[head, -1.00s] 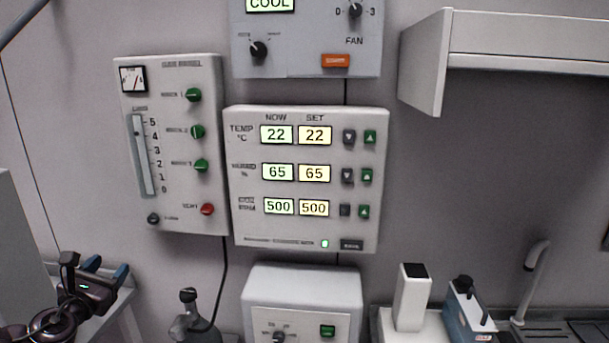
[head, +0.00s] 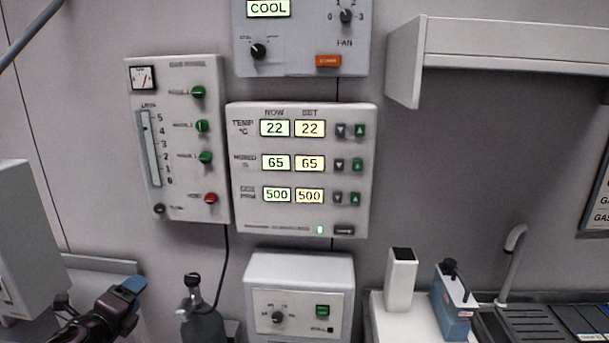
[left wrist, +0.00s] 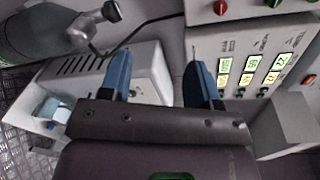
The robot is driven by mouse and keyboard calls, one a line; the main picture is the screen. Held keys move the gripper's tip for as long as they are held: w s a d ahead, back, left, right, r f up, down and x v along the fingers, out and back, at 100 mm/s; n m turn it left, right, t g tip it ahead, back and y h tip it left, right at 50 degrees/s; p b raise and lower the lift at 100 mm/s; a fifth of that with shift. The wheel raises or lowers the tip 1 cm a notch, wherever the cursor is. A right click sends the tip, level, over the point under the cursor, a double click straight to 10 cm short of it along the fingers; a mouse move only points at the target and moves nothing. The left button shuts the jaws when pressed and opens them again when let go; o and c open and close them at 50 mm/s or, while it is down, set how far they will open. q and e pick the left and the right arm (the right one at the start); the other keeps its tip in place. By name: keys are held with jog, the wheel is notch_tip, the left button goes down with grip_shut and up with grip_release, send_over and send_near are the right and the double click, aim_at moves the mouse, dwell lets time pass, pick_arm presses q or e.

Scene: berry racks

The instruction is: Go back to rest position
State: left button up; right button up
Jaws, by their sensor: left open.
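My left gripper (head: 132,288) is at the lower left of the head view, with a dark body and blue fingers. In the left wrist view its two blue fingers (left wrist: 161,78) stand apart with nothing between them. It is in front of the wall and touches no panel that I can see. The climate panel (head: 300,170) on the wall reads 22, 65 and 500 in both the NOW and SET columns, with a green light lit at the bottom. My right gripper is not in view.
A dosing panel (head: 178,90) with green knobs and a red button hangs left of the climate panel. A COOL/FAN panel (head: 300,40) is above, a white box (head: 298,268) below. A grey bottle (head: 203,322) stands lower left. A shelf (head: 500,35) juts out upper right.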

pick_arm(q)
jog(key=s+d+f+n+g+h, duration=0.1)
jog(key=s+d+f+n, duration=0.35)
jog(key=f+n, duration=0.2)
jog(key=s+d+f+n+g, duration=0.1)
jog(key=s+d+f+n, duration=0.2)
jog(key=s+f+n, duration=0.4)
jog(key=s+d+f+n+g+y+b, duration=0.1)
jog(key=s+d+f+n+g+y, duration=0.1)
jog(key=s+f+n, duration=0.7)
jog(key=s+f+g, duration=0.1)
jog(key=s+f, duration=0.1)
jog(key=s, duration=0.5)
jog(key=shift+n+y, duration=0.3)
jog(key=shift+n, duration=0.05)
jog(key=shift+w, duration=0.1)
